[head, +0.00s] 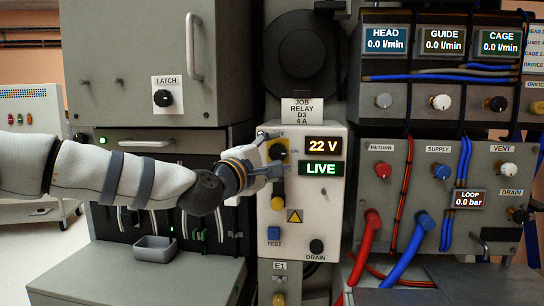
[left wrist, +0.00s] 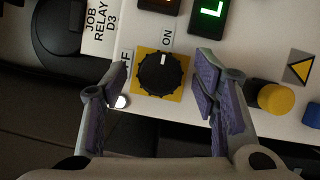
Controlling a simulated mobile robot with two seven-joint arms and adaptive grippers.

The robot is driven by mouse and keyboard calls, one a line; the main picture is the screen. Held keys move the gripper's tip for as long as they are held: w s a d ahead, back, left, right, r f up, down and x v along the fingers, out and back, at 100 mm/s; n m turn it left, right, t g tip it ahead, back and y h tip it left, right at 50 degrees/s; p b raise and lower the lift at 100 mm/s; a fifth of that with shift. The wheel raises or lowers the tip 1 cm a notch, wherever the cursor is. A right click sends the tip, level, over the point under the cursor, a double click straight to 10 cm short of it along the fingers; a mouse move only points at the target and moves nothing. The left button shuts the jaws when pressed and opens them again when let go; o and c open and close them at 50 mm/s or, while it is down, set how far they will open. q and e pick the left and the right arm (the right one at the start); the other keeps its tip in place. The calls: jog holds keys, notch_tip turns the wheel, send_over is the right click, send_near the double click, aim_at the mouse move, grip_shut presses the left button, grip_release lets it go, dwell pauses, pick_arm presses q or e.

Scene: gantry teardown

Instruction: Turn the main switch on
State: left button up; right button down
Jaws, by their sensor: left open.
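The main switch (head: 278,151) is a black round knob on a yellow plate, on the front of the white relay box (head: 332,222). In the left wrist view the knob (left wrist: 161,73) shows whole, with OFF and ON labels beside it. Its white mark points toward ON. The box's displays read 22 V (head: 323,146) and LIVE (head: 321,169). My left gripper (left wrist: 160,82) is open, one finger on each side of the knob, with visible gaps to it. In the head view the gripper (head: 270,158) partly covers the switch. My right gripper is not in view.
Below the switch are a yellow knob (head: 277,203), a blue TEST button (head: 274,233) and a black DRAIN knob (head: 316,246). A cabinet with a LATCH knob (head: 163,98) stands at upper left. A panel with red and blue hoses (head: 408,250) stands at right.

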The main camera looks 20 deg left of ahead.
pick_arm(q)
jog(key=v, duration=1.2)
